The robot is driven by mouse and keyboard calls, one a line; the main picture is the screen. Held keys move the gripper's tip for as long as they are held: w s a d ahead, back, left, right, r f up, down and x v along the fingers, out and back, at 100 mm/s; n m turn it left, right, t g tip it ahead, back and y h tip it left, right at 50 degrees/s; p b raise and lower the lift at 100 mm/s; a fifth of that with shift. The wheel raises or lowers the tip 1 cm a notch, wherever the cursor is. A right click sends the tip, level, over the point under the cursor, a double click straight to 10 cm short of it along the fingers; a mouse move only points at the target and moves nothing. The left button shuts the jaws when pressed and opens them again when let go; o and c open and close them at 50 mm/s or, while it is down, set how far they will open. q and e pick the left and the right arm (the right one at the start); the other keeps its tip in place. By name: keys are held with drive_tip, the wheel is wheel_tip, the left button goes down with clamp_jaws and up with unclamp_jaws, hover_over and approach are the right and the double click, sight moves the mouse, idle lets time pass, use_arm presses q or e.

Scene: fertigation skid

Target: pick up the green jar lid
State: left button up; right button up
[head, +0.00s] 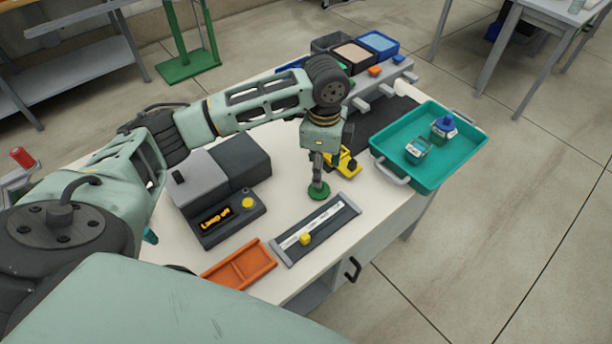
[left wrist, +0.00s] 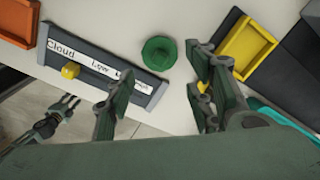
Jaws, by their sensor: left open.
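The green jar lid (head: 318,191) lies on the pale worktop, just beyond the grey slider panel. It is a round disc with a raised middle, seen whole in the left wrist view (left wrist: 158,53). My left gripper (head: 319,168) points down above the lid in the head view, its tips close to it; the exact gap is hard to tell. In the left wrist view my left gripper (left wrist: 162,100) has its two fingers spread wide with nothing between them. A dark pronged shape at the lower left of that view looks like my right gripper (left wrist: 48,122); its opening is unclear.
The slider panel (head: 335,216) with a yellow knob and the orange tray (head: 262,266) lie near the front edge. A yellow holder (head: 351,165) stands close behind my left gripper. A teal tray (head: 452,168) is at the right, a grey box unit (head: 240,160) at the left.

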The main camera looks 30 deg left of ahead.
use_arm(q)
drive_tip(key=shift+a+f, duration=0.2)
drive_tip(key=shift+f, duration=0.1)
drive_tip(key=shift+s+d+f, duration=0.1)
drive_tip(key=shift+d+f, duration=0.1)
drive_tip(key=shift+f, duration=0.45)
drive_tip(key=shift+d+f, duration=0.15)
drive_tip(key=shift+f, duration=0.45)
wheel_tip(320, 180, down, 4)
drive_tip(key=shift+s+a+r+p, duration=0.1)
drive_tip(key=shift+s+r+p, duration=0.05)
drive_tip(key=shift+p, duration=0.4)
drive_tip(key=shift+f, duration=0.3)
drive_tip(key=c, duration=0.6)
drive_tip(key=shift+c, duration=0.5)
use_arm(e)
drive_tip(key=shift+s+d+r, duration=0.2)
drive_tip(key=shift+d+r, duration=0.05)
drive_tip(key=shift+d, duration=0.3)
drive_tip(key=shift+s+d+r, duration=0.15)
drive_tip(key=shift+d+r, duration=0.1)
drive_tip(key=shift+d, duration=0.25)
drive_tip(key=shift+d, duration=0.1)
